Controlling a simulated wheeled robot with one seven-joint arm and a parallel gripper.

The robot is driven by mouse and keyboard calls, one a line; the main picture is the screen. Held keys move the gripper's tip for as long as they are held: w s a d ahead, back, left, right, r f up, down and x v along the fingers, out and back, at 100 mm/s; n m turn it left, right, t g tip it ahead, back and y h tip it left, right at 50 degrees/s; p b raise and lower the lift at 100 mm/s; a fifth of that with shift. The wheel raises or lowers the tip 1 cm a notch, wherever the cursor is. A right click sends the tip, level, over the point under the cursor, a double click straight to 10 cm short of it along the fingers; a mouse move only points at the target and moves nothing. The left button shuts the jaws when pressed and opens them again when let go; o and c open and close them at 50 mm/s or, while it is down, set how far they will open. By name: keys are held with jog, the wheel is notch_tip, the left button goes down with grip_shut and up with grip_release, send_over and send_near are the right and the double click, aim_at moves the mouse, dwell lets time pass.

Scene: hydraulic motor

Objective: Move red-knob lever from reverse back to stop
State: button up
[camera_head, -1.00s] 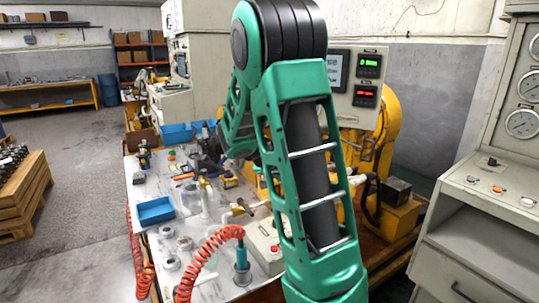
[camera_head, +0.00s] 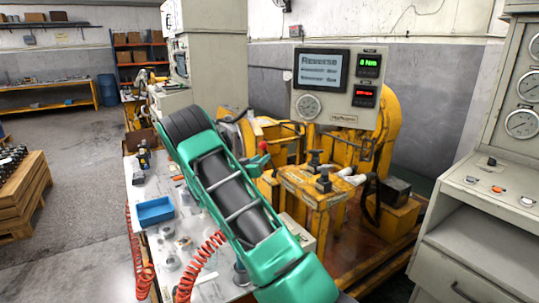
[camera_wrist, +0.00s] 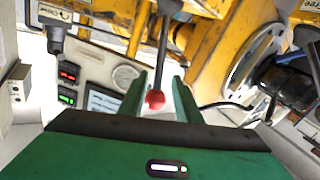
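The lever's red knob (camera_wrist: 155,99) shows in the wrist view at the end of a dark rod (camera_wrist: 163,45). The knob appears between the two green fingers of my gripper (camera_wrist: 160,82), with visible gaps on both sides. The fingers are apart and neither is seen pressing on the knob. How deep the knob sits between them is hard to tell. In the head view the red knob (camera_head: 263,146) shows just right of my green arm, against the yellow machine (camera_head: 320,185). The machine's screen (camera_head: 321,71) reads "Reverse".
A panel with green and red readouts (camera_head: 367,82) stands above the machine. A blue tray (camera_head: 155,210) and a coiled red hose (camera_head: 200,266) are on the workbench at left. A grey gauge cabinet (camera_head: 480,200) stands at right.

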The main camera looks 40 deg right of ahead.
jog(key=x, duration=0.9)
jog(key=shift+d, duration=0.3)
jog(key=shift+c, duration=0.5)
grip_shut()
jog(key=shift+w+a, duration=0.1)
jog(key=shift+a, duration=0.05)
